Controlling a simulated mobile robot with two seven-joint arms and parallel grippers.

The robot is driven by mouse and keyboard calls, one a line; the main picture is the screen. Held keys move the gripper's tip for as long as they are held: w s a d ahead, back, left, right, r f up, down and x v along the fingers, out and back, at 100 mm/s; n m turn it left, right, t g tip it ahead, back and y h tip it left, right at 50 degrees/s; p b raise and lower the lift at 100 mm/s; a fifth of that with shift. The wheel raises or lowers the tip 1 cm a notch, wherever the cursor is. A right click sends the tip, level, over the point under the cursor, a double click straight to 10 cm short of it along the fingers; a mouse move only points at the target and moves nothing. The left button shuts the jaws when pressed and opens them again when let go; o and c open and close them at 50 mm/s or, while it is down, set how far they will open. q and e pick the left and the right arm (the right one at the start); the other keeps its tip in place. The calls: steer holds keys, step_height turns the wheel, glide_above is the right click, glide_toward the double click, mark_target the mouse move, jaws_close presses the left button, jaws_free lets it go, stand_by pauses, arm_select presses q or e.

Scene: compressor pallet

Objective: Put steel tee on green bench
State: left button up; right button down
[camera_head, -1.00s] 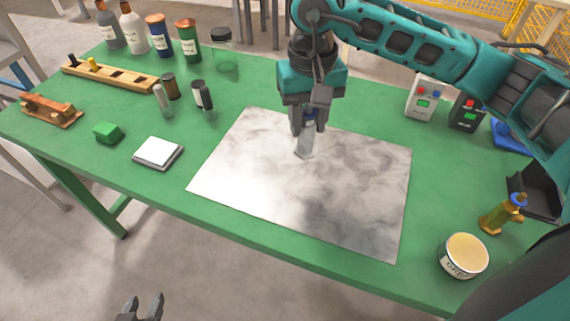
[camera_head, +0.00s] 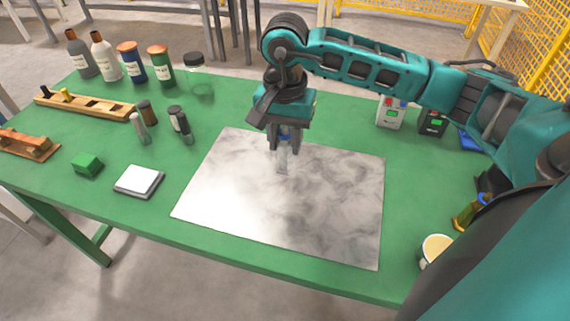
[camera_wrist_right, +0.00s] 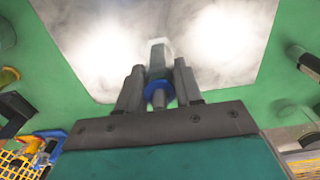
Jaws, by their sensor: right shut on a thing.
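The steel tee (camera_head: 282,160) appears to be the grey metal piece with a blue part held in my right gripper (camera_head: 285,146). It points down over the back part of the grey marbled plate (camera_head: 290,215) on the green bench (camera_head: 150,220). In the right wrist view my right gripper (camera_wrist_right: 158,88) is shut on the steel tee (camera_wrist_right: 159,57), with a blue ring between the fingers and a pale end beyond them. I cannot tell whether its lower end touches the plate. My left gripper is out of view.
A white square pad (camera_head: 139,181) and a green block (camera_head: 87,165) lie left of the plate. Bottles and small vials stand behind them. Two boxes with buttons, a brass fitting (camera_head: 468,212) and a round tin (camera_head: 436,250) are at the right. The plate's front is clear.

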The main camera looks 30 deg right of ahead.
mark_target(285, 166)
steer(key=shift+f, duration=3.8)
steer(key=c, duration=0.7)
jaws_free()
steer(key=shift+c, duration=0.2)
step_height(285, 166, up, 12)
steer(key=shift+r, duration=0.15)
steer(key=shift+s, duration=0.1)
